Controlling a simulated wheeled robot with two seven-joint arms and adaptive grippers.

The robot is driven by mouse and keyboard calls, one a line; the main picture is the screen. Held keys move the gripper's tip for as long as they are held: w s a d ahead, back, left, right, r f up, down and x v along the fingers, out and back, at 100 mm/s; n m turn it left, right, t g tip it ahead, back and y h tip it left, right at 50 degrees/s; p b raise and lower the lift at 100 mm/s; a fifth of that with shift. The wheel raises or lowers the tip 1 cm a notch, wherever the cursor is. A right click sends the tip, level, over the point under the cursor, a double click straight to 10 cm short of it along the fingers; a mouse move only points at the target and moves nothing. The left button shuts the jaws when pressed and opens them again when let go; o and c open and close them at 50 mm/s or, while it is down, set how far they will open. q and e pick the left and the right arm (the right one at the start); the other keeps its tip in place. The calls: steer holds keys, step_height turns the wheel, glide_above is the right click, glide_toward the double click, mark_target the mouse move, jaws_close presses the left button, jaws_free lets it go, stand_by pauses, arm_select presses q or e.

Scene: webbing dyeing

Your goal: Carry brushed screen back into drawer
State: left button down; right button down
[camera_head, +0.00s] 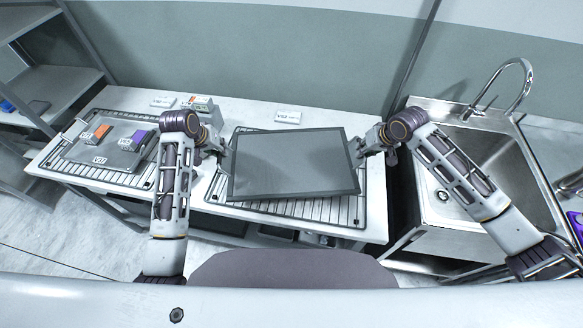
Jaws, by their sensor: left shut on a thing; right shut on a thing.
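The screen (291,165) is a dark flat rectangular panel with a thin frame. I hold it between both grippers above a slatted rack (297,208) on the white table, slightly tilted. My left gripper (224,150) is shut on the screen's left edge near its far corner. My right gripper (361,148) is shut on its right edge near the far corner. The screen hides most of the rack beneath it. I cannot make out a drawer in this view.
A second rack (72,168) with a grey board (112,148), an orange block and a purple block is at the table's left. Small boxes and labels (288,116) stand along the back. A sink (488,165) is at right, grey shelves (62,88) at left.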

arm_select(q)
steer(key=shift+f, duration=0.15)
arm_select(e)
steer(key=shift+f, duration=0.1)
